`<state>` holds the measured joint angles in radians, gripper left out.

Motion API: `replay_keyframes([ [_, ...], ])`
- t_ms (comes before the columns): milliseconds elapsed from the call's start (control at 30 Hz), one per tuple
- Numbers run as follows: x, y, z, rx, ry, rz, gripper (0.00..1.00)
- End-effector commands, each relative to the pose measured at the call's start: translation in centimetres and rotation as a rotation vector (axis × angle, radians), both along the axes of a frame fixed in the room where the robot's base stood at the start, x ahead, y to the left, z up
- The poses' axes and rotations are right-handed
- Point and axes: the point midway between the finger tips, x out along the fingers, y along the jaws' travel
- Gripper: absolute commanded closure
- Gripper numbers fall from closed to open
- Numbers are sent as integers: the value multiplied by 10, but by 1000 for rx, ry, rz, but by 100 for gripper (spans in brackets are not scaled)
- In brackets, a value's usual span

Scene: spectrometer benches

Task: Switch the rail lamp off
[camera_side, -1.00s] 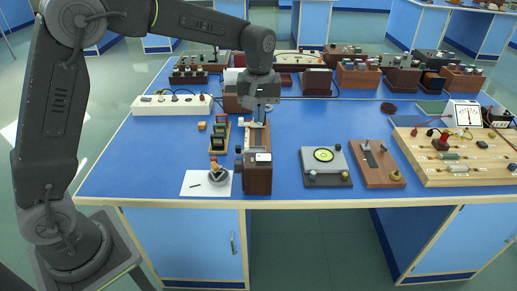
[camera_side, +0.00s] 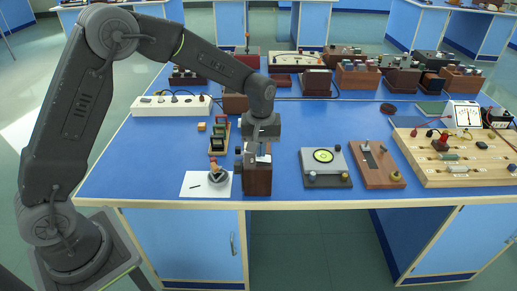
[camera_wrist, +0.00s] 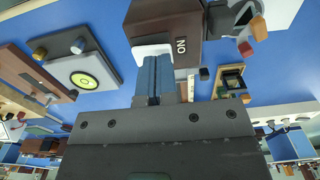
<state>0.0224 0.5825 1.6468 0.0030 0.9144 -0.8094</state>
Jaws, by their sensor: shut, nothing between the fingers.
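The rail lamp is a dark brown box (camera_side: 257,178) at the front edge of the blue bench, at the near end of a rail. It also fills the top middle of the wrist view (camera_wrist: 165,14). A white switch plate (camera_wrist: 138,50) sits on its top face, beside white lettering that reads "ON". My gripper (camera_side: 261,151) is low over the lamp's top. In the wrist view its blue fingers (camera_wrist: 153,60) are together and empty, with tips at the switch plate. They hide part of the switch; I cannot tell contact or its position.
A knob on a white card (camera_side: 195,189) lies just left of the lamp. A grey plate with a yellow-green disc (camera_side: 325,167) and a brown board (camera_side: 376,165) lie to the right. Bare blue bench lies between.

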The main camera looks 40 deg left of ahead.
Motion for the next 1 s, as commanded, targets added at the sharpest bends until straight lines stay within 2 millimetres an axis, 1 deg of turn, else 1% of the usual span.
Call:
replay_keyframes([
  [200, 6, -6, 3, 0, 0, 0, 100],
  [500, 6, -6, 4, 0, 0, 0, 100],
  [633, 7, -7, 11, 0, -1, 0, 100],
  [767, 9, -9, 31, -1, -5, 0, 100],
  [1000, 15, -14, 85, 0, -6, 0, 100],
])
